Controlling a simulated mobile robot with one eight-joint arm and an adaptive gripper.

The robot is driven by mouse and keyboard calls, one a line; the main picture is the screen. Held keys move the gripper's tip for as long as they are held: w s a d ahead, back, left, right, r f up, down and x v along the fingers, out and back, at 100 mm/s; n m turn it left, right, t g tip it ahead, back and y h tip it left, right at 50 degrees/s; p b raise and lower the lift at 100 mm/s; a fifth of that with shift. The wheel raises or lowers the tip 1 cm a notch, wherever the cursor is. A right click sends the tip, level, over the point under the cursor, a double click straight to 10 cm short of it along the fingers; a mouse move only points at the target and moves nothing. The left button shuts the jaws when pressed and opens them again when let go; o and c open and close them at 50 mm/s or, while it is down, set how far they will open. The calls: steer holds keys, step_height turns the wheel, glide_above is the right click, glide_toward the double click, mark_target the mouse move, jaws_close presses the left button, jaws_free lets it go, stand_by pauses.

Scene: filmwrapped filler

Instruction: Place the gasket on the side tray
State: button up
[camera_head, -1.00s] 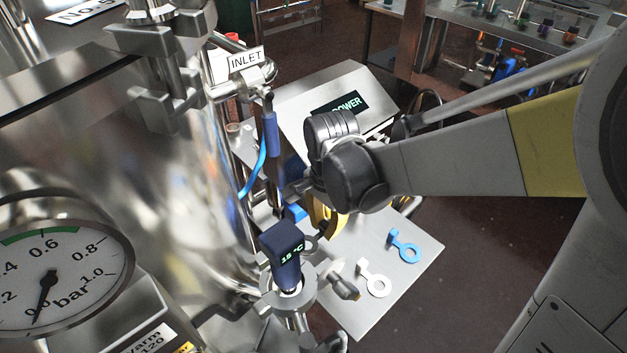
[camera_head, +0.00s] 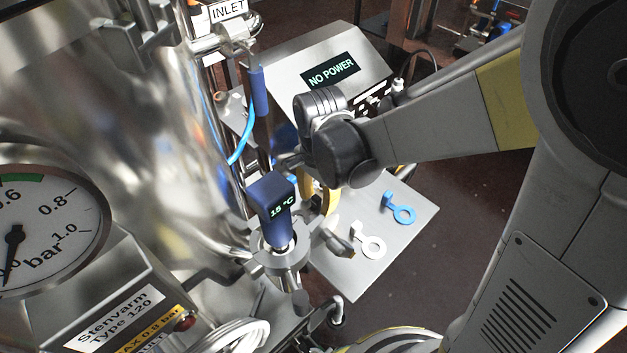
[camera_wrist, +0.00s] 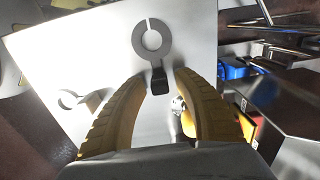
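A dark grey split-ring gasket with a black tab (camera_wrist: 152,40) shows in the wrist view over the pale side tray (camera_wrist: 60,50). I cannot tell whether it rests flat on the tray. My gripper (camera_wrist: 162,78) has its two tan fingers apart, with the black tab between the tips and clear space on both sides. In the head view the tray (camera_head: 421,216) lies right of the tank. A blue ring gasket (camera_head: 403,213) and a white ring gasket (camera_head: 370,252) lie on it. My gripper (camera_head: 310,195) is over its far left part, largely hidden; the dark gasket is hidden there.
A dark blue thermometer (camera_head: 271,199) reading 15 °C stands close by my gripper. A steel tank (camera_head: 130,120) with a gauge (camera_head: 40,235) fills the left. The tray's right part is bare around the gaskets.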

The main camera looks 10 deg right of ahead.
step_height(320, 180, up, 12)
steer(key=p, duration=0.5)
steer(key=s+d+r+n+t, duration=0.6)
steer(key=s+d+n+t, duration=0.1)
steer(key=d+n, duration=0.3)
steer(key=shift+d+r+n, duration=0.2)
steer(key=shift+r+n, duration=0.1)
steer(key=shift+n, duration=0.2)
